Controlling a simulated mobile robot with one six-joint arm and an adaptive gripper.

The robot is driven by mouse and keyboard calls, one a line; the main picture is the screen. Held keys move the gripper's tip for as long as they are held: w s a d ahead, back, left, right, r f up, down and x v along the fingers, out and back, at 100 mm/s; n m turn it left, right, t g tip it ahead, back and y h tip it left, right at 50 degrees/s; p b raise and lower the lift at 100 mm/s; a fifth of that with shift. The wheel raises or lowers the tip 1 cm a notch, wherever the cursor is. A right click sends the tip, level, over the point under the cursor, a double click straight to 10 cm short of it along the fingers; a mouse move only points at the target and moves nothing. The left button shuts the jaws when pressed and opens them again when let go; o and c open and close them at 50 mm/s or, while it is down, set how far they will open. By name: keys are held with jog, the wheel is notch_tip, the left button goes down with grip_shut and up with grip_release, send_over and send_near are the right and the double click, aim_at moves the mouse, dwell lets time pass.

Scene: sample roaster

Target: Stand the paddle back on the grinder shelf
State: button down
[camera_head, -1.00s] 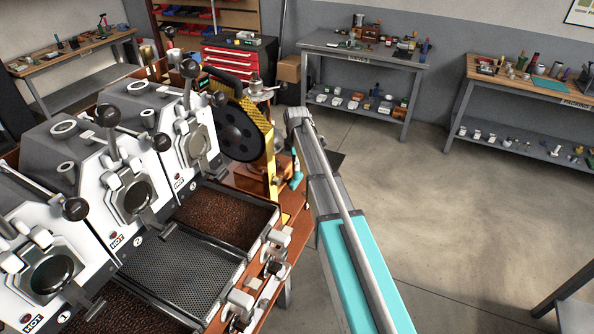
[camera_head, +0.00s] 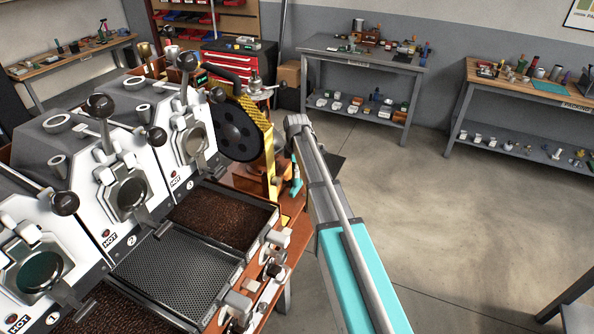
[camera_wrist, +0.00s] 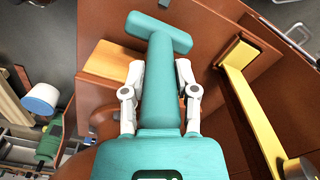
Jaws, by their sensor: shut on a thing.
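In the wrist view, a teal T-shaped piece, which I take for the paddle (camera_wrist: 162,32), runs forward from my palm with its crossbar at the far end. My gripper (camera_wrist: 160,72) is shut on its stem, a white finger at each side. Its lower end is hidden by my teal palm. Under it lie a brown surface and a light wooden ledge (camera_wrist: 112,62). I cannot tell whether the paddle touches them. In the head view, a small teal part (camera_head: 296,178) shows beside the yellow-framed grinder (camera_head: 240,130); whether it is gripper or paddle is unclear.
A yellow bar (camera_wrist: 250,105) stands close at the right in the wrist view. In the head view, white roasters (camera_head: 125,185) and a bean tray (camera_head: 222,218) lie left of my arm. Benches (camera_head: 370,58) stand behind.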

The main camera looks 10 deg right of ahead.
jog(key=shift+f, duration=0.3)
jog(key=shift+c, duration=1.9)
grip_release()
jog(key=shift+r, duration=0.25)
notch_tip(320, 180, up, 13)
jog(key=p, duration=1.2)
jog(key=shift+f+p, duration=0.1)
jog(key=shift+p, duration=0.3)
jog(key=s+m, duration=1.6)
jog(key=s, duration=1.3)
